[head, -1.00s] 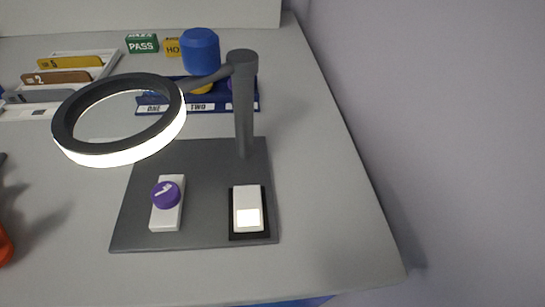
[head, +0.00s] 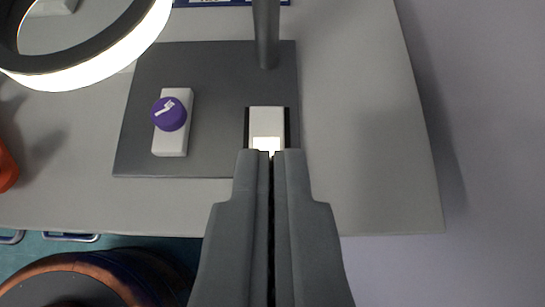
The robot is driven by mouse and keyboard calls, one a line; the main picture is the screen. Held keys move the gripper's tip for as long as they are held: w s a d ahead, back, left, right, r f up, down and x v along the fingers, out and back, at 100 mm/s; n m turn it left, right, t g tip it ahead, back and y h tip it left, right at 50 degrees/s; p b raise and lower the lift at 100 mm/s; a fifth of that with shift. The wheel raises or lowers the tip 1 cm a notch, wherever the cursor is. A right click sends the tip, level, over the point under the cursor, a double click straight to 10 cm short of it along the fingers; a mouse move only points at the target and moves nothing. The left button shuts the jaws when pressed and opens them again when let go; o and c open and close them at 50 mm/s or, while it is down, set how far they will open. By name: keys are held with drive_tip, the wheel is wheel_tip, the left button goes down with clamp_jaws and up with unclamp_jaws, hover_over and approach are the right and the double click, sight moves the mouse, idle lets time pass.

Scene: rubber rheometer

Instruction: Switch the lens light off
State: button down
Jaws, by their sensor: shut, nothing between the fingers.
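The ring lens lamp (head: 110,62) glows white at the upper left, on a post (head: 266,35) rising from a dark grey base plate (head: 215,75). A white rocker switch (head: 266,121) with a lit lower part sits in a black frame on the right of the plate. A purple knob (head: 169,114) on a white block is to its left. My gripper (head: 270,152) is shut and empty. Its tips appear at the near edge of the switch and hide its lowest part; I cannot tell whether they touch it.
An orange object (head: 6,168) is at the left table edge. The table (head: 365,150) is clear to the right of the plate and ends at a wall. A dark round object (head: 90,280) is below the front edge.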

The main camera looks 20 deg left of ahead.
hover_over(272, 121)
drive_tip(key=s+d, duration=0.1)
drive_tip(key=s, duration=0.2)
wheel_tip(272, 121, down, 5)
drive_tip(key=shift+w+r, duration=0.15)
drive_tip(key=shift+r, duration=0.05)
drive_tip(key=f, duration=0.1)
drive_tip(key=w+f, duration=0.1)
drive_tip(key=f, duration=0.1)
drive_tip(key=shift+a, duration=0.1)
drive_tip(key=shift+f, duration=0.7)
drive_tip(key=shift+w+a+f+g, duration=0.1)
drive_tip(key=shift+f+g, duration=0.05)
drive_tip(key=shift+g, duration=0.15)
drive_tip(key=shift+w, duration=0.1)
drive_tip(key=shift+w+a, duration=0.3)
drive_tip(key=shift+w, duration=0.3)
drive_tip(key=shift+r, duration=0.2)
